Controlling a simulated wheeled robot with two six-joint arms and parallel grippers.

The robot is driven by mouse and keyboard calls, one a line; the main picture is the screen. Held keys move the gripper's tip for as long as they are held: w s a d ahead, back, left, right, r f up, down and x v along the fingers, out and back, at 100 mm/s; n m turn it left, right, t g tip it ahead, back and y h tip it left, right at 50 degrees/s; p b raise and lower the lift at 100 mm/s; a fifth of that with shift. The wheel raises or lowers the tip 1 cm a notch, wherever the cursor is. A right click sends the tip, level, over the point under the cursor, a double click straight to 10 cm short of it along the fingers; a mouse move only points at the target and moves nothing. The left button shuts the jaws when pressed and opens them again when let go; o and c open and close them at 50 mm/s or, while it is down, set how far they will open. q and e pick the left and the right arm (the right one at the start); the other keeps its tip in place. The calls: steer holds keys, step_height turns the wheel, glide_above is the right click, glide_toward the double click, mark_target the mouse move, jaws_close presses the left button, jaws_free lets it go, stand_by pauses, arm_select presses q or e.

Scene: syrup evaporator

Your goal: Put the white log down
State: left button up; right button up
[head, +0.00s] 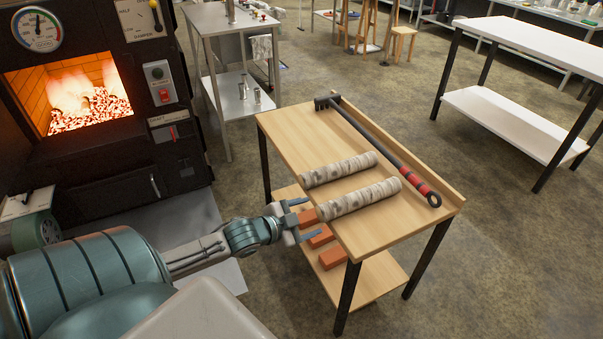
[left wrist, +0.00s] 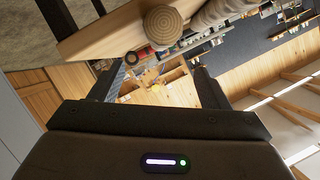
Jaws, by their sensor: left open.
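Two white birch logs lie side by side on the wooden table top, the nearer log (head: 360,199) and the farther log (head: 339,169). My left gripper (head: 306,220) is open and empty at the table's left edge, just short of the nearer log's left end. In the left wrist view the open fingers (left wrist: 155,82) have nothing between them. A round cut log end (left wrist: 163,24) shows above them, apart from the fingers, with another log (left wrist: 222,11) beside it. My right gripper is not in view.
A rake with a red grip (head: 413,181) lies along the table's back, by a raised rim (head: 400,146). Orange bricks (head: 332,257) sit on the lower shelf. A lit firebox (head: 90,100) stands at left. A white table (head: 540,45) stands at right, with open floor between.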

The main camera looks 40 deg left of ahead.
arm_select(q)
steer(key=s+d+f+n+g+y, duration=0.1)
steer(key=s+d+f+n+g, duration=0.3)
steer(key=s, duration=0.6)
steer(key=s+d+f+n+g+y, duration=0.2)
steer(key=s+d+f+n+g, duration=0.1)
steer(key=s+d+f+g, duration=0.3)
steer(key=s+f, duration=0.2)
steer(key=s, duration=0.2)
steer(key=shift+s+n+g, duration=0.3)
steer(key=shift+n, duration=0.1)
stand_by(0.4)
